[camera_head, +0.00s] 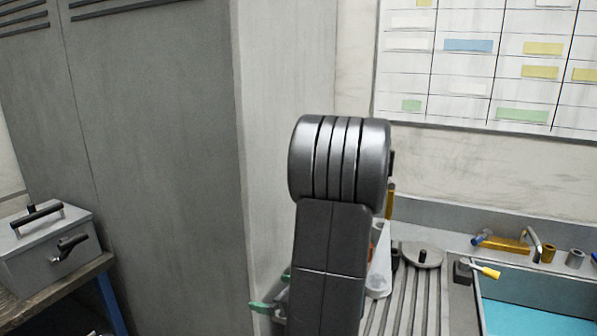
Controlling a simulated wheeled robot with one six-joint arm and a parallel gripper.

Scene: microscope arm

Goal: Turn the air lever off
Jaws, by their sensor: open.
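I cannot tell for certain which fitting is the air lever. A yellow-tipped lever (487,271) sticks out to the right from a small dark grey block (463,271) at the sink's left edge. A brass fitting (505,244) with a blue end lies behind the sink. A green-tipped piece (262,307) shows low, left of my arm, partly hidden. My dark grey arm (331,240) rises up the middle of the head view and hides what is behind it. My gripper does not show.
A sink with blue water (535,316) is at the lower right, with a curved tap (534,242) behind it. A ribbed drainboard (413,310) lies left of it. A grey locker (160,150) fills the left side. A metal box (45,255) with black handles stands on a bench.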

